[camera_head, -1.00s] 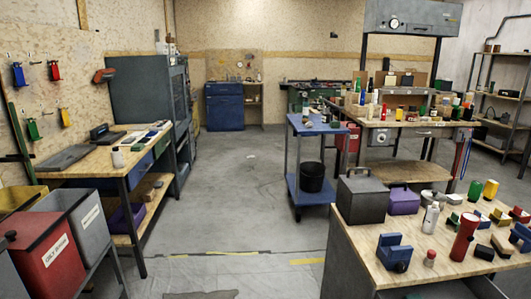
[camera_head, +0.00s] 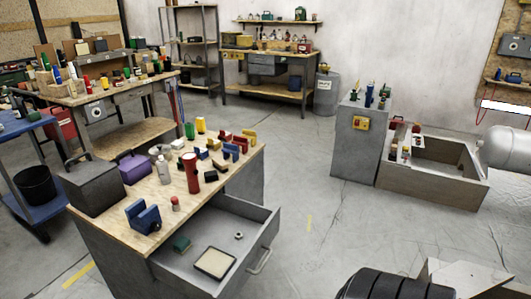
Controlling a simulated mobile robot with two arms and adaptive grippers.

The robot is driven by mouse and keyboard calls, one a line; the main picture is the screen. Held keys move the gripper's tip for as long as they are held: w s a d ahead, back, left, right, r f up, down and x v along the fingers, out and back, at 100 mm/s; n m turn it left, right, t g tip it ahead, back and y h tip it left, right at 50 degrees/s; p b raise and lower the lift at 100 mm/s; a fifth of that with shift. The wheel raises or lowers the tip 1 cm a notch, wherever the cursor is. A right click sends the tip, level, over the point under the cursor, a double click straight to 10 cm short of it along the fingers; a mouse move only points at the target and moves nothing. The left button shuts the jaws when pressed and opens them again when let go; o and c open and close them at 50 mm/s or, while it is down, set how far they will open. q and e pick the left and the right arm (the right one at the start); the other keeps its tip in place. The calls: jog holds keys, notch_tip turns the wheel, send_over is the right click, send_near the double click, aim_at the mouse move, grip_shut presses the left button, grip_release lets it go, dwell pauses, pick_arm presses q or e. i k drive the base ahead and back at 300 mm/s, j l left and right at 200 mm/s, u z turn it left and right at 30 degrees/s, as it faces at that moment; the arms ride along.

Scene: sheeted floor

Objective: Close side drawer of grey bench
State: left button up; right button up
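The grey bench (camera_head: 118,255) stands left of centre with a light wooden top (camera_head: 143,187). Its side drawer (camera_head: 196,258) is pulled well out on the right side, with a bar handle (camera_head: 261,261) on its outer face. Neither of my grippers shows in this view.
Tools, a dark grey box (camera_head: 97,187) and a red torch (camera_head: 190,172) crowd the benchtop. A grey cabinet (camera_head: 356,143) and an open grey bin (camera_head: 430,188) stand right. A dark ribbed object (camera_head: 383,284) is lower right. Floor right of the drawer is clear.

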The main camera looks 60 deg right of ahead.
aim_at(216, 223)
jog(key=z, duration=1.6)
